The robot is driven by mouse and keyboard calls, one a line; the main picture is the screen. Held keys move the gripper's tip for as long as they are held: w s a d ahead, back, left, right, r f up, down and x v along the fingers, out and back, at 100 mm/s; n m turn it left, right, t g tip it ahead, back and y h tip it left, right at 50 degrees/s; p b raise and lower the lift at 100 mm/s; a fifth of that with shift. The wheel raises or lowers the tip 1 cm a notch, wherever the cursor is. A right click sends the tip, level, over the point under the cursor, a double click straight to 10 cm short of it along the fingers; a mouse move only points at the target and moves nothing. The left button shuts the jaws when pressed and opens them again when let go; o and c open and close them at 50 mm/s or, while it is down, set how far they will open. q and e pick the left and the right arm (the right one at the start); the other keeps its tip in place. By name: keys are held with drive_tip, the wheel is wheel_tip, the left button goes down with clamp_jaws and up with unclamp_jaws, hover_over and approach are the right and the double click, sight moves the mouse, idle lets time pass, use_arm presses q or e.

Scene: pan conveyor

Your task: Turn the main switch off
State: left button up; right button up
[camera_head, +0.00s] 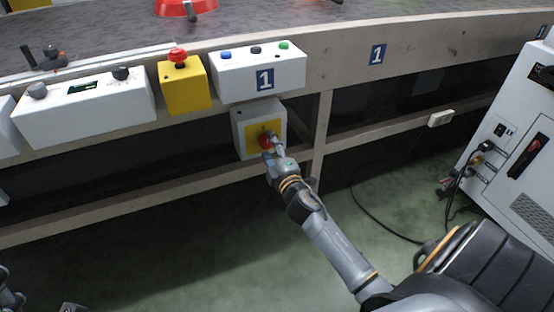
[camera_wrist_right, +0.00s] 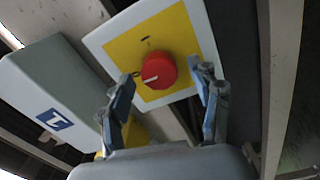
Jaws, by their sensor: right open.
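The main switch is a red rotary knob (camera_head: 265,140) on a yellow plate of a white box (camera_head: 243,121) under the conveyor's front edge. In the right wrist view the knob (camera_wrist_right: 154,70) shows whole, with a white mark pointing left and slightly down on it. My right gripper (camera_head: 270,146) is at the switch in the head view, partly covering the knob. In the wrist view its two fingers (camera_wrist_right: 167,76) stand apart, one on each side of the knob, with visible gaps; contact is not seen. Parts of my left gripper (camera_head: 10,292) show at the bottom left corner, cut off.
Above the switch are a white button box (camera_head: 258,72) marked 1 and a yellow box with a red emergency button (camera_head: 178,56). A white control box (camera_head: 85,112) is left of them. A white cabinet (camera_head: 520,120) with cables stands right. A rail runs below the switch.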

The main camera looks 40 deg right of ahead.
drive_tip(key=v, duration=1)
drive_tip(key=shift+s+a, duration=0.15)
drive_tip(key=shift+s, duration=0.2)
